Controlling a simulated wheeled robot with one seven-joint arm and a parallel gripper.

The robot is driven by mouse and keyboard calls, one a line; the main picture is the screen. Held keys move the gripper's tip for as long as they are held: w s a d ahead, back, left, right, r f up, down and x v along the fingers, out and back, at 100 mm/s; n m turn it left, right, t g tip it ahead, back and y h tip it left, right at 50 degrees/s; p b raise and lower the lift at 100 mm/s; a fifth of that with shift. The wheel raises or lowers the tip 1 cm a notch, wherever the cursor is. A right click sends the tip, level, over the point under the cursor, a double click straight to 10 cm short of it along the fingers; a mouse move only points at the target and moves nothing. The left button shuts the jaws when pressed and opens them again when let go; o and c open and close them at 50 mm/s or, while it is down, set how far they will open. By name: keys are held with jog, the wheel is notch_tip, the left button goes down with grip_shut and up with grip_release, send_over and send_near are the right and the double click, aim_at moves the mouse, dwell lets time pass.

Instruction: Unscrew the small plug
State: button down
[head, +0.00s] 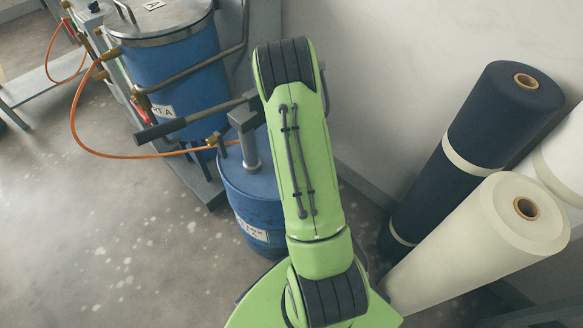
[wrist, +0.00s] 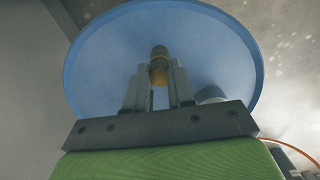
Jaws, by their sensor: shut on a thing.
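The small plug (wrist: 158,56) is a short brass-coloured cylinder with a darker far end, near the middle of the wrist view. My gripper (wrist: 158,76) is shut on it, one grey finger on each side. Behind it is the round blue top of the drum (wrist: 100,58). I cannot tell whether the plug is seated in the top or clear of it. In the head view the blue drum (head: 238,196) stands below a grey pump head with a dark lever (head: 185,122). My green arm hides the gripper and the plug there.
A larger blue tank (head: 175,75) with pipes and an orange hose (head: 100,154) stands left. Dark and cream rolls (head: 505,115) lean at the right. The floor at left front is open.

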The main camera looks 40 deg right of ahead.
jog(key=n, duration=0.3)
jog(key=w+n, duration=0.1)
jog(key=n, duration=0.3)
jog(key=shift+w+a+r, duration=0.1)
jog(key=shift+r, duration=0.1)
jog(key=n, duration=0.6)
jog(key=shift+n, duration=0.3)
jog(key=n, duration=1.2)
jog(key=shift+w, duration=0.1)
jog(key=shift+r+p, duration=0.15)
jog(key=shift+p, duration=0.15)
jog(key=shift+r+p, duration=0.45)
jog(key=shift+r, duration=0.1)
jog(key=shift+s+r+p, duration=0.25)
jog(key=shift+r+p, duration=0.5)
jog(key=shift+r, duration=0.2)
jog(key=shift+r, duration=0.1)
